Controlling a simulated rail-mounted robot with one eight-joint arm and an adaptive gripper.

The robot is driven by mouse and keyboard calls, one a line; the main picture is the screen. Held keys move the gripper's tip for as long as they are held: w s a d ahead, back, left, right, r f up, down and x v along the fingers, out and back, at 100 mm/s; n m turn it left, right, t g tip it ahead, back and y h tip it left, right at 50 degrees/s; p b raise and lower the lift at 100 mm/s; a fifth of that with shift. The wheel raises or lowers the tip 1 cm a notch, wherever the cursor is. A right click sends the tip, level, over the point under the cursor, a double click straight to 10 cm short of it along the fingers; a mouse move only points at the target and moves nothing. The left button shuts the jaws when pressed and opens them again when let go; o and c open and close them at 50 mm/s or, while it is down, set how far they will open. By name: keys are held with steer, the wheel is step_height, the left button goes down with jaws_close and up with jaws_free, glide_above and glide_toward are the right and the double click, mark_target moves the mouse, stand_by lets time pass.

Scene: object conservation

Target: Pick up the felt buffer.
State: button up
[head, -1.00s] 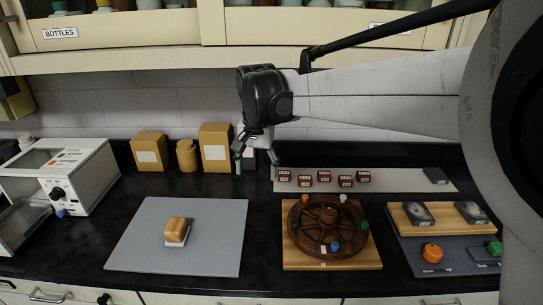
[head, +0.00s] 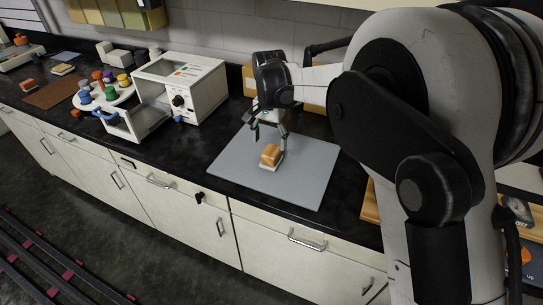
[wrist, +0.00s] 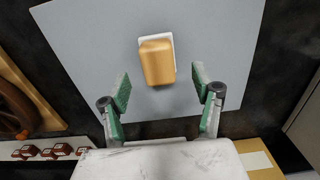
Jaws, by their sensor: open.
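The felt buffer (head: 270,154) is a tan, rounded block on a white pad, lying on the grey mat (head: 310,180). It also shows in the wrist view (wrist: 158,62), near top centre, with its white pad (wrist: 143,41) showing at the far edge and side. My gripper (head: 270,136) is open and empty, above and just behind the buffer in the head view. In the wrist view my gripper (wrist: 160,84) has its green-padded fingers apart, on either side of the buffer's line. The buffer lies ahead of and between them, apparently untouched.
A white machine (head: 190,85) with an open front door stands left of the mat. A round white rack (head: 105,95) with coloured knobs is further left. In the wrist view, a dark wheel (wrist: 14,108) and small red-brown blocks (wrist: 60,150) lie at left. The mat around the buffer is clear.

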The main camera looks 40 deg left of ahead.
mark_target(271, 150)
steer(key=shift+w+d+f+p, duration=0.1)
steer(key=shift+w+f+p, duration=0.15)
steer(key=shift+f, duration=1.35)
steer(key=shift+w+f+p, duration=0.1)
steer(key=shift+f+p, duration=0.1)
steer(key=shift+f, duration=1.4)
steer(key=c, duration=1.3)
steer(key=shift+r, duration=0.1)
steer(key=shift+r, duration=0.55)
step_height(271, 150, up, 3)
steer(key=shift+f+b, duration=0.2)
steer(key=shift+b, duration=0.1)
steer(key=s+a+r+b, duration=0.1)
steer(key=s+r, duration=0.6)
steer(key=s, duration=0.4)
steer(key=shift+s+a, duration=0.15)
steer(key=shift+s, duration=0.2)
